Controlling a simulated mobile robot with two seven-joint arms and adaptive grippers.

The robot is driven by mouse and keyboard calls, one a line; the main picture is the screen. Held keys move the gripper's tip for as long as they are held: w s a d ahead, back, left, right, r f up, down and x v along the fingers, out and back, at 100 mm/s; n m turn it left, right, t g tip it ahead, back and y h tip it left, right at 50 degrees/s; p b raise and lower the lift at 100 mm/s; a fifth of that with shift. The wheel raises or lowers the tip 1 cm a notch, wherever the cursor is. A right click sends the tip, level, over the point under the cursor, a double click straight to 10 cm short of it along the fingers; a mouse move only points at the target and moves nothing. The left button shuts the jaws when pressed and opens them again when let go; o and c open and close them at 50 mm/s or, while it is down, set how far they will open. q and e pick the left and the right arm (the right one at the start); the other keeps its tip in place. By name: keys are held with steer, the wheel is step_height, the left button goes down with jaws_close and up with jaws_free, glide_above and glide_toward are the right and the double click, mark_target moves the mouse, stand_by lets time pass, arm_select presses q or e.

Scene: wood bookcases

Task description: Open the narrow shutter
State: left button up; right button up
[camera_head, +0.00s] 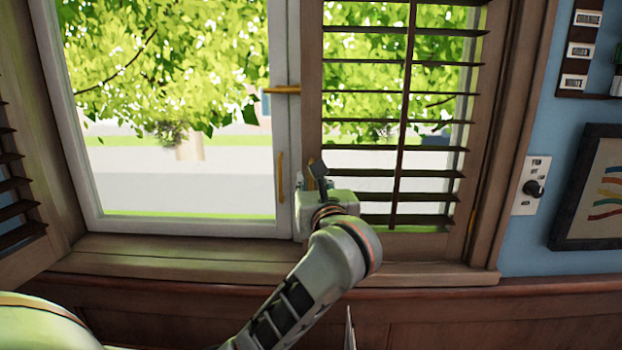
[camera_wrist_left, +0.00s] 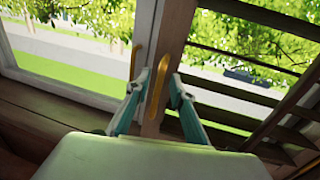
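The narrow louvered brown shutter (camera_head: 470,150) covers the right part of the window in the head view and appears closed. It also shows in the wrist view (camera_wrist_left: 180,40). Its upright brass handle (camera_wrist_left: 158,92) sits on the shutter's left stile. My left gripper (camera_head: 318,178) is at that stile, largely hiding the handle in the head view. In the left wrist view its two teal fingers (camera_wrist_left: 160,84) are apart, one on each side of the handle; I cannot tell whether they touch it. My right gripper is not in view.
A white-framed window pane (camera_head: 180,227) is left of the shutter, with its own brass handle (camera_head: 281,178) close to my gripper and a brass latch (camera_head: 283,90) above. The wooden sill (camera_head: 180,266) runs below. Another shutter (camera_head: 22,205) stands swung aside at far left.

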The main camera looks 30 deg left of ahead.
arm_select(q)
steer(key=shift+w+a, duration=0.5)
steer(key=shift+w, duration=0.05)
jaws_close()
